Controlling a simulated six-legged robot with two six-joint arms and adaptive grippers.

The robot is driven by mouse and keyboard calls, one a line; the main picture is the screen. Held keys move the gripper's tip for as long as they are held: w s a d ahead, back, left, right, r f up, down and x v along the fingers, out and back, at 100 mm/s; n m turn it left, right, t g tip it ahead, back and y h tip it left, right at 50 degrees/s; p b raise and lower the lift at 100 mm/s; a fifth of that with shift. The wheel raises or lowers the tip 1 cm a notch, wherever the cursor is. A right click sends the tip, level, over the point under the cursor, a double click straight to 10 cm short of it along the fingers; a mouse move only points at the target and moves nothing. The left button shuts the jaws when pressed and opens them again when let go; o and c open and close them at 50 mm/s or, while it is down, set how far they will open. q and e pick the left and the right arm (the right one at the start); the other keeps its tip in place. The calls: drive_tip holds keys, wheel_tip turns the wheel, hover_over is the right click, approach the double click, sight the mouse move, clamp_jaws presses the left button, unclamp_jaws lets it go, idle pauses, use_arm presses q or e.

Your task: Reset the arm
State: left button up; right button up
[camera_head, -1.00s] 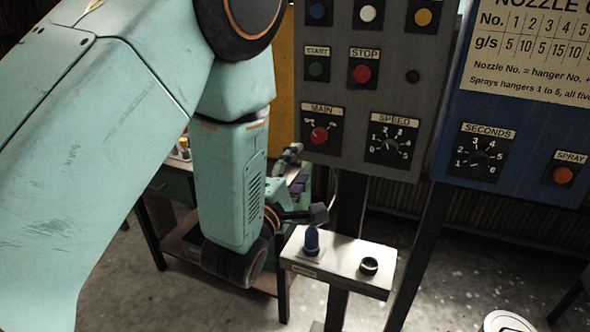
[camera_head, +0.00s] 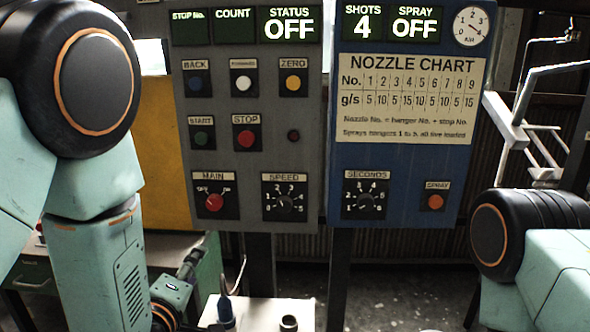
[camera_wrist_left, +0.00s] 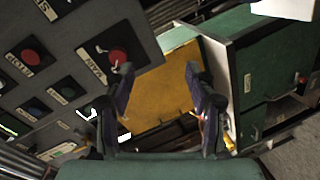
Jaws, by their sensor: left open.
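Behind the fingers are the grey control panel (camera_wrist_left: 60,60), tilted in that view, and a yellow panel (camera_wrist_left: 170,85). Part of my right arm shows at the right edge of the head view, but its gripper is out of view.
The grey panel (camera_head: 245,150) has a red MAIN knob (camera_head: 214,202) and a SPEED dial (camera_head: 284,201). A blue panel (camera_head: 400,180) stands to its right. A green cabinet (camera_wrist_left: 265,60) stands beside the yellow panel.

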use_arm(q)
drive_tip(key=s+a+f+m+g, duration=0.3)
drive_tip(key=s+f+m+g, duration=0.9)
drive_tip(key=s+f, duration=1.05)
drive_tip(key=s+f+g+b, duration=0.1)
drive_tip(key=s+f+g, duration=0.2)
drive_tip(key=s, duration=0.9)
wheel_tip(320, 180, down, 4)
drive_tip(key=shift+s+r+m+g, duration=0.1)
drive_tip(key=shift+s+m+g, duration=0.2)
drive_tip(key=shift+s+g, duration=0.1)
